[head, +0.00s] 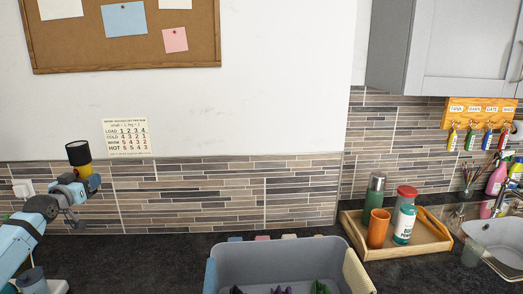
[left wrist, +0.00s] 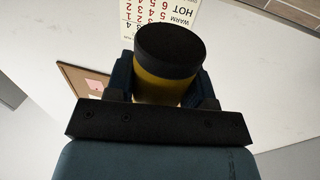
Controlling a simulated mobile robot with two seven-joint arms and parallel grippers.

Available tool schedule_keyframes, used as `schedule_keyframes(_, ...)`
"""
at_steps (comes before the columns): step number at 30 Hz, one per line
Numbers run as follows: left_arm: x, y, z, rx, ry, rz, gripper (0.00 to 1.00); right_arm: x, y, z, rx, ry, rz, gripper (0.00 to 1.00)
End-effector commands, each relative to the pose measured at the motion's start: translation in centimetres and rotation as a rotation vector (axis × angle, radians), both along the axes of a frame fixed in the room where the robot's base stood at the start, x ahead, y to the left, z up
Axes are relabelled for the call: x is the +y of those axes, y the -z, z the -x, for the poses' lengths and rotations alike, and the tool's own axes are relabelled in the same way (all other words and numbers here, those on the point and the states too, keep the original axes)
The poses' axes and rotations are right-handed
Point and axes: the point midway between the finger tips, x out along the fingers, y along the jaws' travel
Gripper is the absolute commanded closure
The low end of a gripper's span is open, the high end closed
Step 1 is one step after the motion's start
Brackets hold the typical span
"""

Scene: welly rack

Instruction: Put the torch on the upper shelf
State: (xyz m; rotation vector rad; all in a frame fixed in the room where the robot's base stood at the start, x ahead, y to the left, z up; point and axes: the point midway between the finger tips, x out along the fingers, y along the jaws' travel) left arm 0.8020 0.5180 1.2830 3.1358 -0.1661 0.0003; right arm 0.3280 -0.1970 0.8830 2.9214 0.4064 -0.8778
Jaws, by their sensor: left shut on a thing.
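The torch (head: 79,157) has a wide black head and a yellow body, and stands roughly upright in my left gripper (head: 80,180) at the far left of the head view. In the left wrist view the torch (left wrist: 168,85) sits between the two dark fingers (left wrist: 163,88), with its black end facing up. The left gripper is shut on its yellow body and holds it in front of the tiled wall, above the dark counter. My right gripper is not in view. No upper shelf can be made out in either view.
A grey bin (head: 277,257) stands on the dark counter (head: 165,262). A wooden tray (head: 405,250) holds bottles and an orange cup (head: 378,228). A sink (head: 497,240) is at the right. A cork board (head: 125,45) and a wall cabinet (head: 440,50) are above. Counter left of the bin looks clear.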

Motion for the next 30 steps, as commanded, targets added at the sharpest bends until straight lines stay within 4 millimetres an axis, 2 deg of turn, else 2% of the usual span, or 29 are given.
schedule_keyframes(1,1.3,-0.1,0.3,0.0,-0.018,-0.001,0.77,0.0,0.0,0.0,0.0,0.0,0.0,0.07)
schedule_keyframes(6,4.6,-0.5,1.2,-0.001,-0.063,-0.001,0.77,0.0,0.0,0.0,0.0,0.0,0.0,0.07)
schedule_keyframes(15,8.2,-0.9,2.3,0.0,-0.115,-0.001,0.77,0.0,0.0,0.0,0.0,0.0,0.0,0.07)
schedule_keyframes(23,8.5,0.0,2.2,0.0,-0.157,0.001,0.77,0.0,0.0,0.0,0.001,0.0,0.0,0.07)
schedule_keyframes(30,9.7,0.9,2.2,-0.001,-0.237,0.002,0.77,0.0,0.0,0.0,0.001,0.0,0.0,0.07)
